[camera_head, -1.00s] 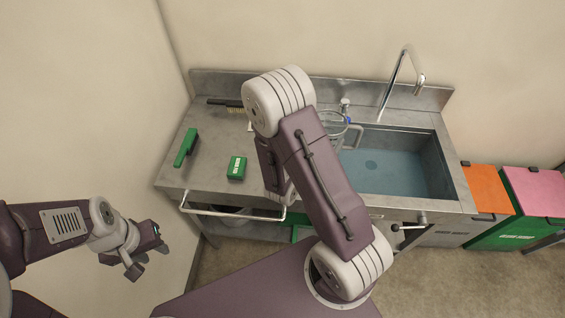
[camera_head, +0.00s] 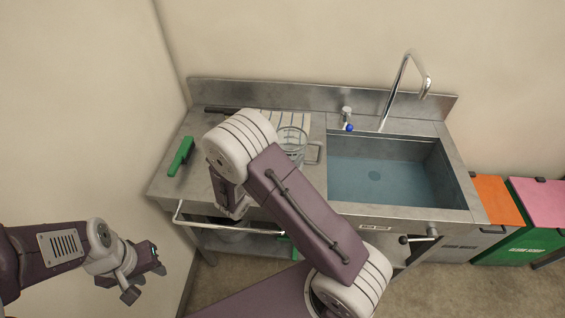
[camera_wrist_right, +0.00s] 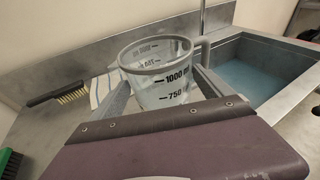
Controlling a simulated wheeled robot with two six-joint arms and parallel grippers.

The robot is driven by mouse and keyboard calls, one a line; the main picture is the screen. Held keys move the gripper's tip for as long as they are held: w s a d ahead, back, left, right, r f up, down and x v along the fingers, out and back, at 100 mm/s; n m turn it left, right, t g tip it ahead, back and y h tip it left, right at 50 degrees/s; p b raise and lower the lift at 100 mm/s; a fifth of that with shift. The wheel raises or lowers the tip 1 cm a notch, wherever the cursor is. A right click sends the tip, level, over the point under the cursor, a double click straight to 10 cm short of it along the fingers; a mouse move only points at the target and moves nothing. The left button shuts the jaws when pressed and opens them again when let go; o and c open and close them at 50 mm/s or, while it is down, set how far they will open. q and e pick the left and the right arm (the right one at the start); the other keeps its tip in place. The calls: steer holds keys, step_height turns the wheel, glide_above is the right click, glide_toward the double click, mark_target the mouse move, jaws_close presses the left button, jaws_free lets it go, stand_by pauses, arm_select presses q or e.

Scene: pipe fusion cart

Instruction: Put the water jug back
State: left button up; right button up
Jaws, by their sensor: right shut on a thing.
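The clear water jug (camera_head: 293,138) with grey rim and black volume marks is above the counter's back part, left of the sink, in front of or over a striped cloth (camera_head: 272,118). In the right wrist view the jug (camera_wrist_right: 160,75) is upright between the fingers of my right gripper (camera_wrist_right: 165,92), which is shut on it. The jug's handle points right, toward the sink. Its base is hidden, so I cannot tell whether it touches the cloth. My left gripper (camera_head: 146,276) is open and empty, low at the left, away from the counter.
The sink (camera_head: 385,185) holds water, with a tall tap (camera_head: 402,85) behind it. A green-handled brush (camera_head: 181,157) lies on the left of the counter. A yellow-bristled brush (camera_wrist_right: 62,94) lies left of the cloth. Orange (camera_head: 497,200) and pink-lidded (camera_head: 540,200) bins stand at right.

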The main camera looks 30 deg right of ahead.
step_height(320, 180, down, 4)
steer(key=shift+r, duration=0.1)
steer(key=shift+f, duration=0.3)
steer(key=o, duration=1.8)
